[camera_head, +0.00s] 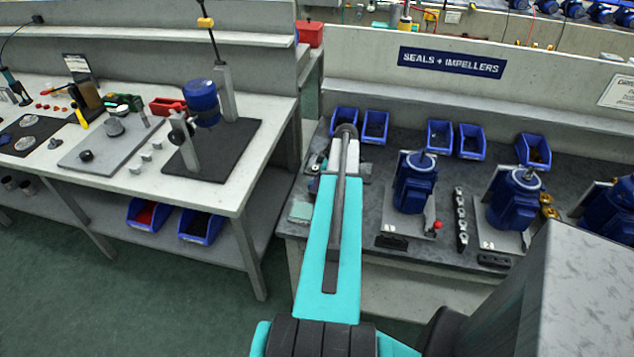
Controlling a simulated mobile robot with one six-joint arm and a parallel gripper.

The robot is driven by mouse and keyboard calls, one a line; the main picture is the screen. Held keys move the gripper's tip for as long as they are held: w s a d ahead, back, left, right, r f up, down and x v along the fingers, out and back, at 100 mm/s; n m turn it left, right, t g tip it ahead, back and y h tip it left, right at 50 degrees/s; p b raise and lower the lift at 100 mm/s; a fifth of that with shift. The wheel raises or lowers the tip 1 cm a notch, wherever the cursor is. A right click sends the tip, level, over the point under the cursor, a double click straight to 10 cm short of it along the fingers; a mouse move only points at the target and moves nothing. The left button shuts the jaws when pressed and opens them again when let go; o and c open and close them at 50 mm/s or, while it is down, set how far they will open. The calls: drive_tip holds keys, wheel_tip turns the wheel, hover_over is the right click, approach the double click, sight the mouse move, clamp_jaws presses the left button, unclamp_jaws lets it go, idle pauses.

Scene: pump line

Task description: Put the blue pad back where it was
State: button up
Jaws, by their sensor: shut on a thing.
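The dark end of my arm, at my gripper (346,131), is over the left part of the dark-topped bench under the "SEALS + IMPELLERS" sign. My teal arm link covers the view of the fingers. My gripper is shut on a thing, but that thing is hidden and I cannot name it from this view. A small flat pale blue-green pad (300,211) lies at the bench's front left corner, apart from my gripper. I cannot tell whether it is the blue pad of the task.
Blue bins (375,126) stand along the back of the dark bench (385,180). Blue pumps (414,183) on plates and a row of small parts (460,215) are to the right. A white bench (222,193) with a blue motor (202,102) stands at left, across a floor gap.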

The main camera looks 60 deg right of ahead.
drive_tip(key=shift+f, duration=0.2)
drive_tip(key=o, duration=1)
drive_tip(key=shift+r, duration=0.3)
drive_tip(key=b+v, duration=0.3)
drive_tip(key=v, duration=0.8)
drive_tip(key=shift+s+r, duration=0.15)
drive_tip(key=shift+r, duration=0.25)
